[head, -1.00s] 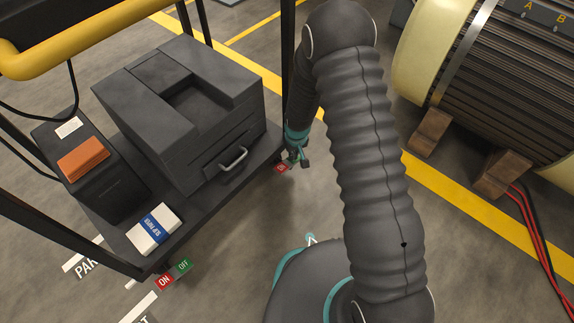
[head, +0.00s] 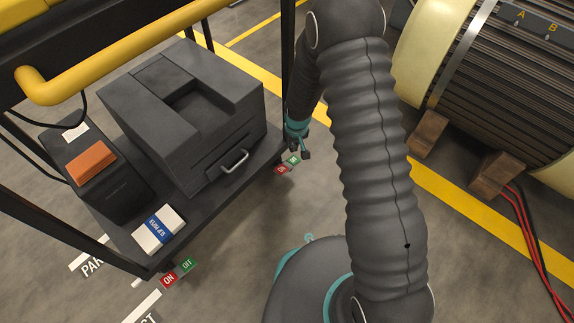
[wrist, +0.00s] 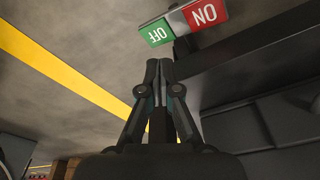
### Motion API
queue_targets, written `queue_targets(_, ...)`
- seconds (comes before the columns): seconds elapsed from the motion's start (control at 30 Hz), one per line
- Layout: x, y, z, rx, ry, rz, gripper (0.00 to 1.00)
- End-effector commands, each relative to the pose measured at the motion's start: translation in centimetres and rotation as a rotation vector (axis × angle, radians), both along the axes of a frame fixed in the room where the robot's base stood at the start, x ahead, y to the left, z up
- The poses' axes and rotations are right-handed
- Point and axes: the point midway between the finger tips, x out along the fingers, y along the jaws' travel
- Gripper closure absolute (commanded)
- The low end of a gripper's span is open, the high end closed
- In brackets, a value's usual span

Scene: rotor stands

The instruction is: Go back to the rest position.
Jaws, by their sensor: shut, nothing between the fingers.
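My gripper (wrist: 159,70) is shut and empty in the wrist view, its two fingertips together. In the head view my gripper (head: 300,152) hangs low beside the right end of the cart shelf, partly hidden behind my arm's wrist. A red and green ON/OFF label (wrist: 182,22) lies beyond the fingertips in the wrist view, on the edge of the cart. The same label also shows just below my gripper in the head view (head: 287,164). My arm, in a ribbed dark sleeve, crosses the middle of the head view.
The cart shelf (head: 215,205) holds a dark case (head: 185,110), a box with an orange block (head: 92,163) and a white-and-blue packet (head: 159,230). A yellow rail (head: 130,55) runs above. A large rotor (head: 500,90) on wooden blocks stands right. Red cables (head: 530,235) lie near it.

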Motion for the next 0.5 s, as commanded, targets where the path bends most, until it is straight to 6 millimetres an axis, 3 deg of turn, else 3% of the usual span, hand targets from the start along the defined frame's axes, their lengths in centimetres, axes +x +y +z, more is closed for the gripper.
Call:
queue_targets(0.13,0.01,0.00,0.95,0.000,-0.001,0.000,1.00)
queue_targets(0.5,-0.01,0.00,0.89,0.000,0.000,0.000,1.00)
